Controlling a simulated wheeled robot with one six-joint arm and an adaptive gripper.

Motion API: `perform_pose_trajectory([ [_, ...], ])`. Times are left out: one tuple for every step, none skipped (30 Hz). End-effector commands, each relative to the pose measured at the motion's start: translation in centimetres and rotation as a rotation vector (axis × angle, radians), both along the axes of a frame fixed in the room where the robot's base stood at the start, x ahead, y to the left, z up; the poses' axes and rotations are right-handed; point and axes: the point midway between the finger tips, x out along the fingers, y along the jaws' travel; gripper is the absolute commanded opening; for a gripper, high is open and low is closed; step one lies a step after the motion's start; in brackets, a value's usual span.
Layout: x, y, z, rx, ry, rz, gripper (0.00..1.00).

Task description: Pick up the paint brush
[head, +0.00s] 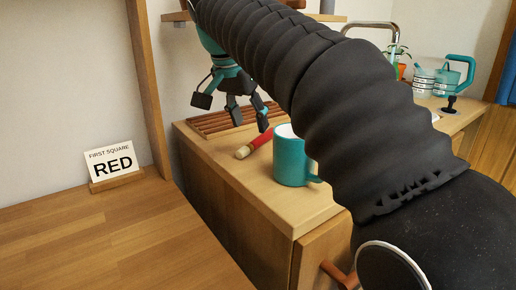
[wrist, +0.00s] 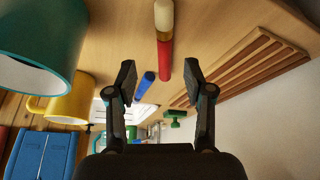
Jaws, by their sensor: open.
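The paint brush (head: 262,140), with a red handle and cream bristles, lies on the wooden counter beside a teal mug. In the wrist view the brush (wrist: 164,58) points away, bristles at the top, its red handle end between and just beyond the fingertips. My gripper (head: 228,106) is open and empty, above the counter and to the upper left of the brush in the head view. In the wrist view my gripper (wrist: 161,82) shows its two fingers spread either side of the handle line. My arm hides part of the counter.
The teal mug (head: 290,160) stands close to the brush. A slatted wooden rack (wrist: 255,65) lies on the other side. A blue cylinder (wrist: 145,85), a yellow mug (wrist: 72,102) and a green object (wrist: 175,115) are nearby. A RED sign (head: 112,166) stands left.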

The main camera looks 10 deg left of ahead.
Motion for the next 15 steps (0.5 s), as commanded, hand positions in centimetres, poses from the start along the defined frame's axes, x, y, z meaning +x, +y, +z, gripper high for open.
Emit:
perform_pose_trajectory([
  [0.1,-0.1,-0.5,0.0,0.0,0.0,0.52],
  [0.2,0.0,-0.6,0.001,0.0,0.001,0.52],
  [0.2,0.0,-0.7,0.001,0.0,0.002,0.52],
  [0.3,0.0,-0.8,0.001,-0.001,0.002,0.52],
  [0.3,0.0,-0.8,0.001,0.0,0.002,0.52],
  [0.4,0.0,-1.0,0.001,0.0,0.003,0.52],
  [0.4,0.0,-1.2,0.001,0.0,0.003,0.52],
  [0.5,0.0,-1.4,0.0,0.0,0.002,0.52],
  [0.7,0.0,-1.8,0.0,0.001,0.002,0.52],
  [0.8,0.0,-2.1,0.0,0.001,0.002,0.52],
  [1.0,0.1,-2.5,-0.001,0.001,0.001,0.52],
  [1.2,0.1,-3.1,0.0,0.001,0.002,0.52],
  [1.4,0.1,-3.5,0.0,0.001,0.002,0.52],
  [1.6,0.2,-3.9,0.0,0.002,0.002,0.52],
  [1.8,0.1,-4.4,0.0,0.002,0.002,0.52],
])
